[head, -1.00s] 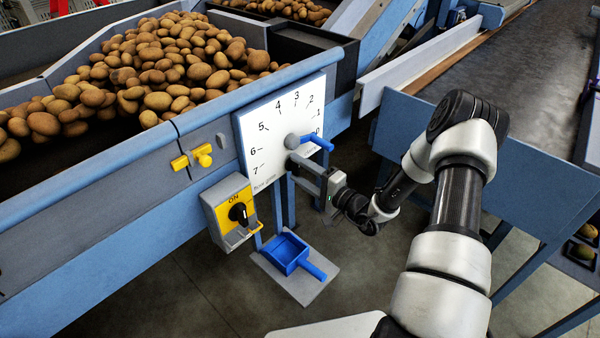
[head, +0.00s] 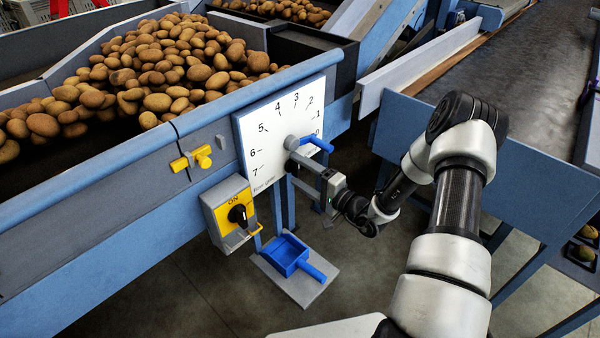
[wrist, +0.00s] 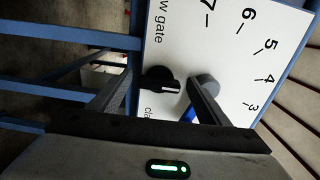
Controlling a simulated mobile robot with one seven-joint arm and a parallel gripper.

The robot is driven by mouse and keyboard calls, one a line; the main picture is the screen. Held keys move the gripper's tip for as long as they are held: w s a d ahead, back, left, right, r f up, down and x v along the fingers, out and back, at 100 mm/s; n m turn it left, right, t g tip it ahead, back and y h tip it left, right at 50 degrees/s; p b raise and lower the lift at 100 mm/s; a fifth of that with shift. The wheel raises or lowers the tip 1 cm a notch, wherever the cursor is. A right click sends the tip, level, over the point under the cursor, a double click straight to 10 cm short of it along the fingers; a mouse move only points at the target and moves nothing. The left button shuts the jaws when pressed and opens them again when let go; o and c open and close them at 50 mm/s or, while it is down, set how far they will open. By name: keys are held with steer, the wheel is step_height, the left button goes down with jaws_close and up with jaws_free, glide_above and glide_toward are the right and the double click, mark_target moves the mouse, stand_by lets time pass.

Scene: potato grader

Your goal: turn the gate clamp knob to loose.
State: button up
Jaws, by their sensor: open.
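The gate clamp knob (wrist: 160,80) is black with a pale pointer mark. It sits on the white dial panel (wrist: 185,30), beside partly hidden lettering, in the wrist view. My gripper (wrist: 158,92) is open, one finger on each side of the knob in the picture. I cannot tell whether either finger touches it. In the head view my gripper (head: 293,168) is at the lower right of the dial panel (head: 255,135), below the blue lever (head: 318,143). The knob is not clearly made out there.
The lever's grey hub (wrist: 207,85) is close to my right finger in the wrist view. A yellow switch box (head: 230,212), a yellow latch (head: 195,158) and a blue scoop (head: 290,254) are nearby. Potatoes (head: 150,70) fill the hopper above.

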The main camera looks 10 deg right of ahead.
steer(key=p+v, duration=0.1)
steer(key=v, duration=1.6)
steer(key=shift+s+d, duration=0.15)
steer(key=shift+r, duration=0.1)
